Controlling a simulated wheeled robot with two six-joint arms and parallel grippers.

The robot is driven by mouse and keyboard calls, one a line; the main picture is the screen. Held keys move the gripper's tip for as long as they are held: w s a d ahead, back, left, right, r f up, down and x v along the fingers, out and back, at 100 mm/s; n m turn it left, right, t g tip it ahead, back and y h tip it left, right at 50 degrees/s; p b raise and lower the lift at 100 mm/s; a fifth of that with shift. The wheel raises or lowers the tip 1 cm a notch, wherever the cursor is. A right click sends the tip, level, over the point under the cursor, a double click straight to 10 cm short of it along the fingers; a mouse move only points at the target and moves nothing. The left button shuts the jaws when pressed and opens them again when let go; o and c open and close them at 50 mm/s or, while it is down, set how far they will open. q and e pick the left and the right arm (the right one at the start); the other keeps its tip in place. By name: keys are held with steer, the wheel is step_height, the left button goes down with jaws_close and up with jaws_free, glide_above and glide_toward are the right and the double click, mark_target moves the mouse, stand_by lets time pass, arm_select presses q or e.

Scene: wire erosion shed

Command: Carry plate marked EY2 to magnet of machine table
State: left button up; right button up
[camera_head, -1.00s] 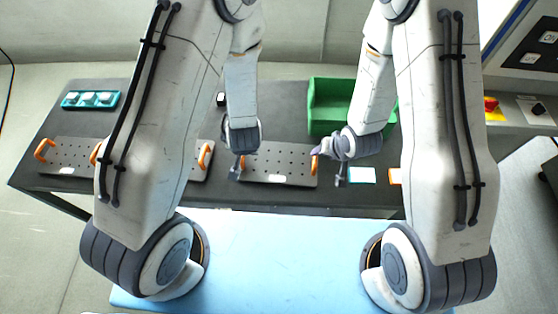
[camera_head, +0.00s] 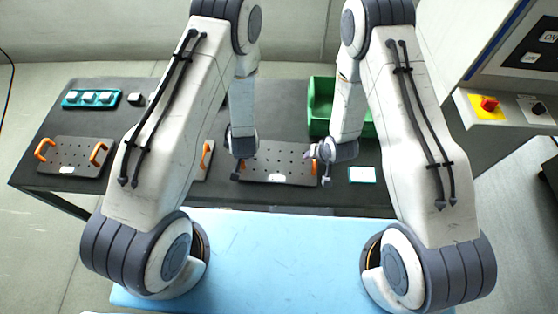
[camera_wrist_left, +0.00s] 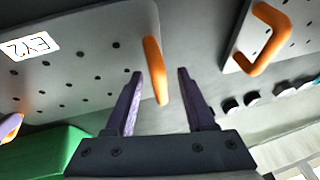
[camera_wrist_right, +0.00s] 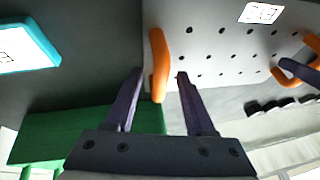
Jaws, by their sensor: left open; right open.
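The plate marked EY2 (camera_head: 275,154) is a grey, perforated plate lying flat on the dark table, with a white label near its front edge. The label reads EY2 in the left wrist view (camera_wrist_left: 30,46). My left gripper (camera_wrist_left: 158,75) is open around the plate's orange handle at one end (camera_wrist_left: 154,68). My right gripper (camera_wrist_right: 159,74) is open, with the orange handle at the other end (camera_wrist_right: 158,55) between its fingers. In the head view the grippers stand at the plate's left and right ends. I cannot make out the machine table's magnet.
A similar plate (camera_head: 75,152) lies far left; another (camera_head: 200,168) is mostly hidden behind my left arm. A green bin (camera_head: 322,105) stands behind, a teal-edged pad (camera_head: 362,175) lies right. A teal tray (camera_head: 72,99) sits back left. A control cabinet (camera_head: 485,60) stands right.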

arm_select(q)
jaws_close()
arm_select(e)
jaws_close()
arm_select(q)
steer(key=shift+r, duration=0.1)
arm_select(e)
steer(key=shift+w+r, duration=0.1)
stand_by(0.8)
